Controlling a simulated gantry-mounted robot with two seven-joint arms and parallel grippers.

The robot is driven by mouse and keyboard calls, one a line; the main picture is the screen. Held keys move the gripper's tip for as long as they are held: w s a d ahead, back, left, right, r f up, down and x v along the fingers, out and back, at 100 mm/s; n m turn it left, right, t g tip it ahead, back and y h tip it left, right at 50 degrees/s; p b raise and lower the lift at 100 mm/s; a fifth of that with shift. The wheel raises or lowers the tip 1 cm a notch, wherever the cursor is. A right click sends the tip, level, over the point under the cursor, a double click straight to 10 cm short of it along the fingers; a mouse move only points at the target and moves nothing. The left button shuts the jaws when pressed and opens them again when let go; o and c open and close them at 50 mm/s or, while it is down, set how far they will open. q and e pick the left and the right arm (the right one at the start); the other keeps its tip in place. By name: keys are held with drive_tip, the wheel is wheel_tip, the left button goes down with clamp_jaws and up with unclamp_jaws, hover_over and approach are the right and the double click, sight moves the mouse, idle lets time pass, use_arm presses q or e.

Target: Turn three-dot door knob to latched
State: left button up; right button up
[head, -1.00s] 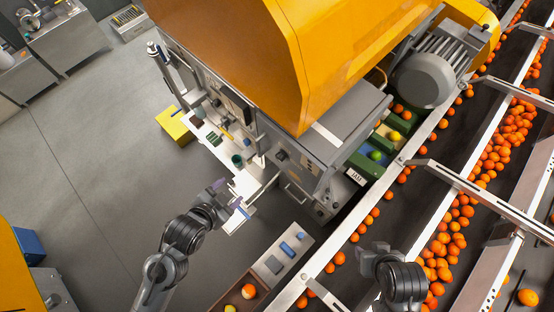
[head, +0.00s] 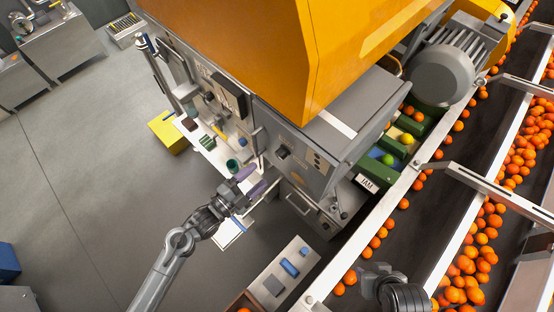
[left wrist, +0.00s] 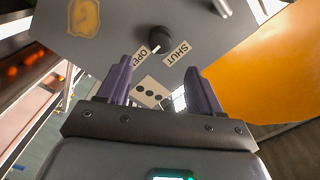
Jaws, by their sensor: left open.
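In the left wrist view, a round black knob (left wrist: 158,38) with a small white mark sits on a grey door panel (left wrist: 120,30). An OPEN label (left wrist: 144,56) is on its left and a SHUT label (left wrist: 177,53) on its right. The mark sits at the knob's lower edge; which label it favours is unclear. A plate with three black dots (left wrist: 150,92) is below. In the head view my left gripper (head: 256,181) is open and empty, its purple fingers near the machine front, apart from the knob.
The orange-hooded machine (head: 310,50) stands above. A conveyor (head: 425,235) carrying oranges runs along the right. A white shelf (head: 215,155) with small items is left of the machine front. A pale tray (head: 270,275) with blue and grey pieces is below.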

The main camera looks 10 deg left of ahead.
sight(278, 156)
use_arm(q)
drive_tip(key=x, duration=1)
drive_tip(key=shift+s+r+p, duration=0.1)
drive_tip(key=shift+r+p, duration=0.05)
drive_tip(key=shift+p, duration=0.25)
drive_tip(key=c, duration=1.1)
drive_tip(key=shift+o, duration=0.2)
